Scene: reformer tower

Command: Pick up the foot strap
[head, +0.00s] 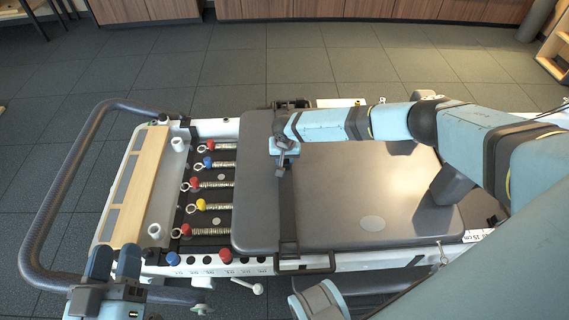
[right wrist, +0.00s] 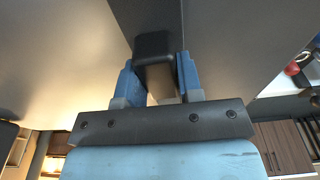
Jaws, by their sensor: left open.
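The foot strap (head: 288,218) is a dark band running across the grey carriage, from its far edge to its near edge. In the right wrist view a dark block-shaped piece (right wrist: 155,46), seemingly part of the strap, lies between the blue fingers of my right gripper (right wrist: 157,75). The fingers stand close on both sides of it, but I cannot tell whether they grip it. My left gripper (head: 115,268) is open and empty at the lower left, near the foot bar, away from the strap.
The carriage (head: 370,180) is otherwise bare. Left of it are several springs with coloured knobs (head: 200,204), a wooden footboard (head: 140,185) and a curved foot bar (head: 60,200). A dark frame (head: 305,265) sits at the strap's near end. Dark floor tiles surround the reformer.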

